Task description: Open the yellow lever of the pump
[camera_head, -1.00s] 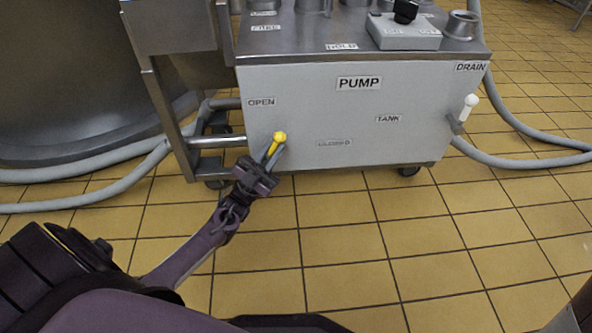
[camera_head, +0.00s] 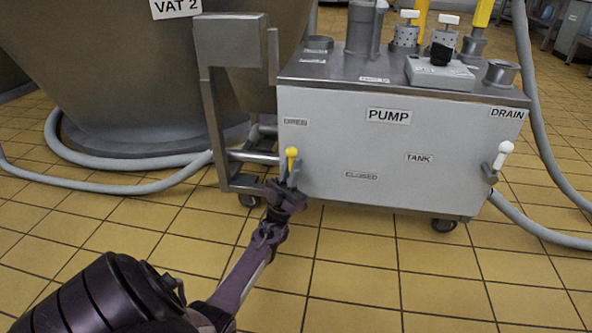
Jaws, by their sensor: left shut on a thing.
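The pump (camera_head: 392,140) is a white box with a grey metal top. Its yellow lever (camera_head: 291,153) is at the left of the front face, a little below the OPEN label (camera_head: 295,122), and stands nearly upright with its knob at the top. The CLOSED label (camera_head: 361,176) lies lower and to the right of it. My left gripper (camera_head: 288,178) is shut on the yellow lever below its knob; the jaws partly hide the lever's lower end. My right gripper is not in view.
A white lever (camera_head: 502,155) sits at the right of the front face by the DRAIN label. A metal frame (camera_head: 224,110) stands left of the pump, beside the large vat (camera_head: 130,80). Grey hoses (camera_head: 110,188) lie on the tiled floor. The floor in front is clear.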

